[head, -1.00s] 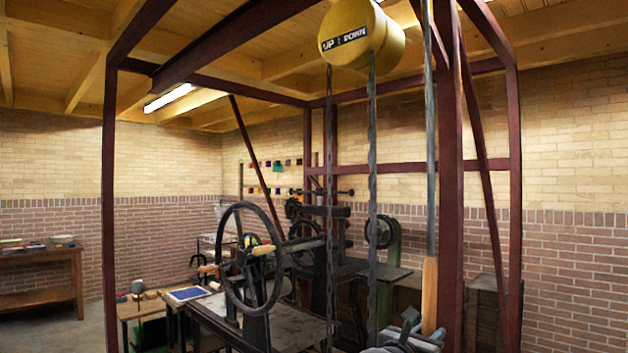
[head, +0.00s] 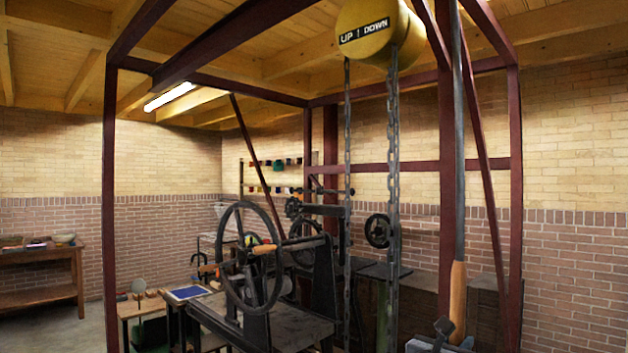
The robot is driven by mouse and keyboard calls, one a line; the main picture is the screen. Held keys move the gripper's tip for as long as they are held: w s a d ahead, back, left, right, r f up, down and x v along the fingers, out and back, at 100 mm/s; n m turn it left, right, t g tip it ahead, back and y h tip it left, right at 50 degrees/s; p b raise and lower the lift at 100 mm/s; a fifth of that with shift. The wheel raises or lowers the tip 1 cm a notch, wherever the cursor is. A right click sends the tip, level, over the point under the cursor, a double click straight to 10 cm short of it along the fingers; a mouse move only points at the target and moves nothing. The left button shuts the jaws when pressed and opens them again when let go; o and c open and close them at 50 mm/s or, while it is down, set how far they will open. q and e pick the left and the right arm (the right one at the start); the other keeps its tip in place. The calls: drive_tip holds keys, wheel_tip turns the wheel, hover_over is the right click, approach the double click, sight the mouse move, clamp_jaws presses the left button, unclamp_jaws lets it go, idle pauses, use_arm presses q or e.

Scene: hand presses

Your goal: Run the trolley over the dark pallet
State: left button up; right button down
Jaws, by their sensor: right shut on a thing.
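A yellow drum-shaped hoist body (head: 385,42) marked UP and DOWN hangs at the top centre; its upper part, and any trolley above it, is cut off or hidden. Two chains (head: 393,180) hang from it. A long grey pole (head: 459,150) with a wooden handle (head: 458,295) stands nearly upright to the right of the chains; its top is out of view. My right gripper (head: 444,332) is at the bottom edge, shut on the handle's low end, partly cut off. My left gripper is not in view. I cannot make out a dark pallet.
A dark red steel frame (head: 109,200) surrounds the area, with a post (head: 448,180) close to the pole. A hand press with a large wheel (head: 250,257) stands left of the chains. A wooden table (head: 40,255) is at the far left.

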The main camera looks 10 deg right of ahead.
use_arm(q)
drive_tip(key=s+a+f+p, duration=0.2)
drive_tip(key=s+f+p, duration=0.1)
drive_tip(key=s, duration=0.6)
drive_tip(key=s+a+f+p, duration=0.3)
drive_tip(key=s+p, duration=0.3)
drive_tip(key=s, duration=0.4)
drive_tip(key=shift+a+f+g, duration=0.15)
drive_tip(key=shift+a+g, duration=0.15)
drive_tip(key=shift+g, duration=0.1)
use_arm(e)
drive_tip(key=s+d, duration=0.6)
drive_tip(key=s, duration=0.2)
drive_tip(key=shift+d, duration=0.2)
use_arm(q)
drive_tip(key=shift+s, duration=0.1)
use_arm(e)
drive_tip(key=shift+s, duration=0.1)
